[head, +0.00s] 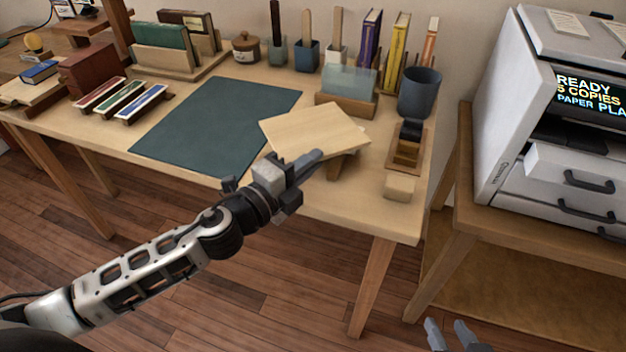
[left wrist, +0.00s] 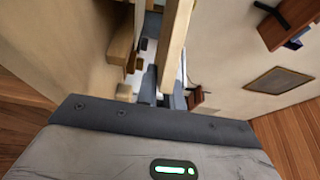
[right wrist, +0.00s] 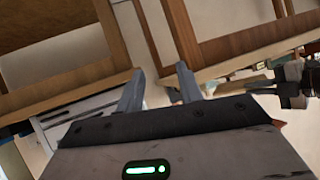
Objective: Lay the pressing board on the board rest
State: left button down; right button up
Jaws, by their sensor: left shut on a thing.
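The pressing board (head: 312,130) is a pale wooden panel. My left gripper (head: 308,162) is shut on its near edge and holds it above the table. In the left wrist view the board (left wrist: 178,40) shows edge-on between the fingers (left wrist: 162,90). The board rest, a brown wooden piece (head: 343,167), shows partly below the board's right side; the board hides most of it. In the left wrist view a gap shows between the board and the wooden rest (left wrist: 121,45). My right gripper (head: 452,336) is open and empty, low at the right; its fingers show apart in the right wrist view (right wrist: 160,88).
A dark green mat (head: 205,125) lies left of the board. A holder with a pale translucent block (head: 348,80), a blue-grey cup (head: 420,92), a tape dispenser (head: 408,147) and a small pale block (head: 400,188) stand close by. A copier (head: 540,185) stands on the right table.

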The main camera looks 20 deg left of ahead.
aim_at(312, 192)
pick_arm(q)
jog(key=f, duration=0.1)
jog(key=f+b, duration=0.2)
jog(key=shift+w+d+f, duration=0.2)
jog(key=shift+d+f, duration=0.15)
jog(key=shift+f, duration=0.15)
pick_arm(e)
jog(key=shift+f, duration=0.25)
pick_arm(q)
jog(key=c, duration=1.5)
grip_release()
pick_arm(e)
jog(key=shift+s, duration=0.1)
pick_arm(q)
jog(key=shift+a, duration=0.1)
pick_arm(e)
jog(key=shift+f, duration=0.1)
